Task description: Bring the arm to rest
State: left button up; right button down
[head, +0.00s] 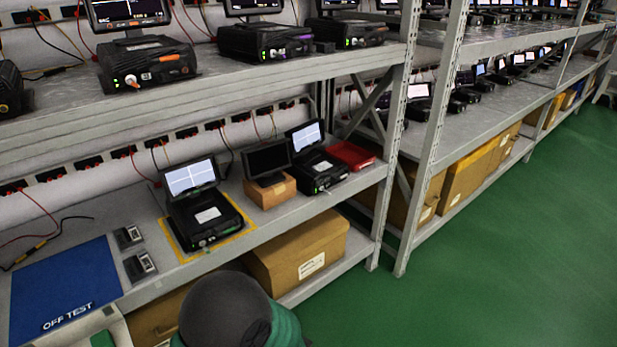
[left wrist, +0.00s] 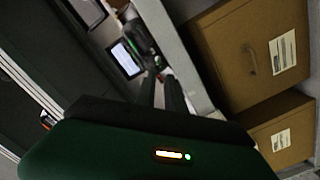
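A dark, rounded part of my arm (head: 225,308) with a green section shows at the bottom of the head view, in front of the lower shelf. Its gripper is not visible there. In the left wrist view, my left gripper (left wrist: 161,80) shows as two dark fingers with a narrow gap between them and nothing held. The fingers point toward a shelf with a lit-screen device (left wrist: 127,58). My right gripper is in neither view.
The lower shelf carries a blue OFF TEST mat (head: 66,285), a device in a yellow outline (head: 203,217), an orange-brown block (head: 270,191) under a screen, and a red tray (head: 351,155). Cardboard boxes (head: 298,252) sit below. The green floor (head: 500,250) at right is clear.

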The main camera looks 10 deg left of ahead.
pick_arm(q)
jog(key=w+d+f+m+g+h, duration=0.25)
jog(key=d+f+m+h, duration=0.35)
jog(key=m+h, duration=0.4)
jog(key=s+a+f+m+g+h, duration=0.1)
jog(key=s+a+m+g+h, duration=0.15)
jog(key=s+m+g, duration=0.95)
jog(key=s+r+n+t+p, duration=0.1)
jog(key=s+r+t+p, duration=0.1)
jog(key=r+p, duration=1.5)
jog(key=s+d+r+n+t+p, duration=0.1)
jog(key=s+r+n+t+p, duration=0.1)
jog(key=r+p, duration=1.5)
jog(key=shift+r+n+t+p, duration=0.3)
jog(key=shift+r+t+p, duration=0.05)
jog(key=shift+t+p, duration=0.25)
jog(key=shift+w, duration=0.1)
